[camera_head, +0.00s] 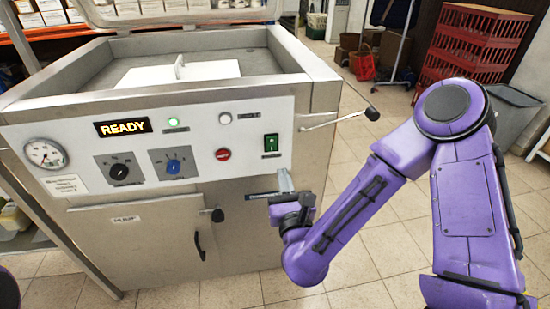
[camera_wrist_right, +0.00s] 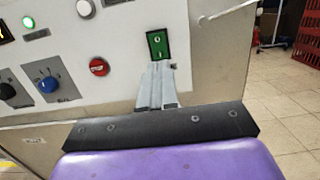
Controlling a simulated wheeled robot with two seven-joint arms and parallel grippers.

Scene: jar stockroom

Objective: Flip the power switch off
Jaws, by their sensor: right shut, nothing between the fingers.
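The power switch is a green rocker (camera_head: 271,143) at the right end of the machine's white control panel (camera_head: 100,183). In the right wrist view the switch (camera_wrist_right: 157,45) shows just beyond my fingertips, with its markings visible. My right gripper (camera_head: 284,178) is shut and empty, a little below the switch in front of the machine. Its two fingers (camera_wrist_right: 158,70) lie together and point up toward the switch. I cannot tell whether they touch it. My left gripper is not in view.
The panel has a READY display (camera_head: 123,127), a red button (camera_head: 223,154), a black knob (camera_head: 120,171), a blue knob (camera_head: 173,166) and a gauge (camera_head: 46,154). A lever (camera_head: 372,114) sticks out at the right. Red crates (camera_head: 472,48) stand behind on the tiled floor.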

